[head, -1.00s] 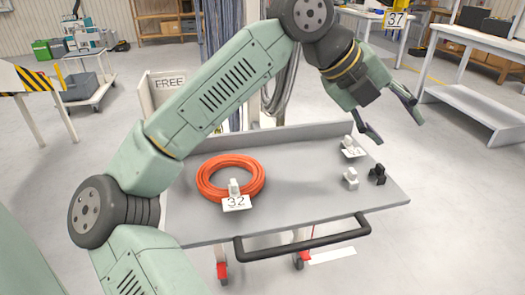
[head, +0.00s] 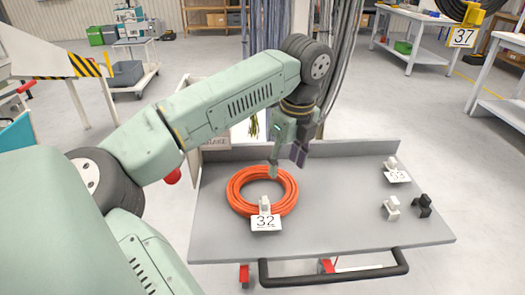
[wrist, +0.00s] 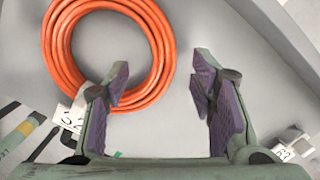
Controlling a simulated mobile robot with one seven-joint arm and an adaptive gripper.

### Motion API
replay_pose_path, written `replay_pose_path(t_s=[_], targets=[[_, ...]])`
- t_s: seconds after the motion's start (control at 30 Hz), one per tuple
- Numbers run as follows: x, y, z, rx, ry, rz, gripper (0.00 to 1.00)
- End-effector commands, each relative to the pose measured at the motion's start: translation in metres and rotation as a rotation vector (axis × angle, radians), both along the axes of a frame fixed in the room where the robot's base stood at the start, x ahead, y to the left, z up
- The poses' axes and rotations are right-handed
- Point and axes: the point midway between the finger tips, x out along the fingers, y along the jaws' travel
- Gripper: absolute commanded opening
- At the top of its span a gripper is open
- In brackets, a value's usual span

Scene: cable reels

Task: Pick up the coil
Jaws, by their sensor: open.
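The orange coil (head: 236,196) lies flat on the grey cart top (head: 330,215), left of its middle, with a white clip and a tag reading 32 (head: 265,223) at its front. My gripper (head: 287,168) is open and empty, pointing down above the coil's back right side. In the wrist view the coil (wrist: 58,52) is at the upper left, beyond and mostly left of the open fingers (wrist: 162,90). The left fingertip overlaps the coil's edge in that picture; I see no grip on it.
On the cart's right are a white clip with a tag (head: 397,176), a white clip (head: 391,208) and a black clip (head: 423,206). A raised panel (head: 350,149) runs along the cart's back. A dark handle (head: 335,275) runs along the front. The cart's middle is clear.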

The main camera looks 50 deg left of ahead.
Motion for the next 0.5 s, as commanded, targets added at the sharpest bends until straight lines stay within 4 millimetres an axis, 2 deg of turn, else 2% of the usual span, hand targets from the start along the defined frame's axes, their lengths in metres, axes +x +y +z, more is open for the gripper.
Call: replay_pose_path(t_s=[0.23, 0.5], targets=[[0.001, 0.005, -0.034, -0.003, -0.001, 0.000, 0.51], [0.002, 0.006, -0.040, -0.001, -0.001, 0.000, 0.51]])
